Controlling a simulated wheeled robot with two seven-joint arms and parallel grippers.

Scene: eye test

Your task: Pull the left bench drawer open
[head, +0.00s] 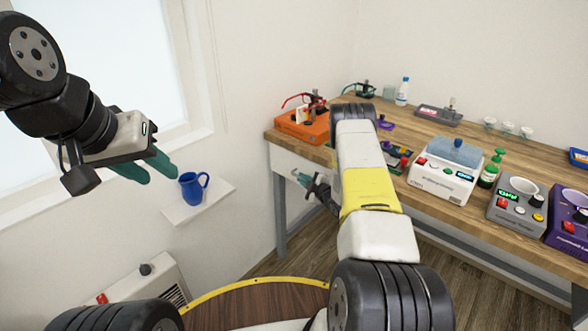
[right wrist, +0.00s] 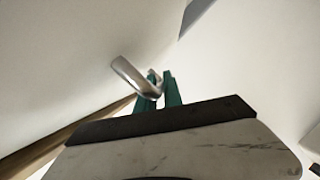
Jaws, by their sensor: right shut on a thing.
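The left bench drawer (head: 283,160) has a white front below the wooden bench top, at the bench's left end. Its silver bar handle (right wrist: 128,76) shows in the right wrist view, between the green fingertips. My right gripper (head: 299,177) is at the drawer front, shut on the handle; it also shows in the right wrist view (right wrist: 157,76). My arm hides part of the bench front, and I see no clear gap around the drawer. My left gripper (head: 164,171) is open and empty, in the air at the left near the window.
An orange case (head: 300,126) sits on the bench above the drawer. Several devices and bottles fill the bench top to the right. A white heater-like unit (head: 148,290) is at lower left.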

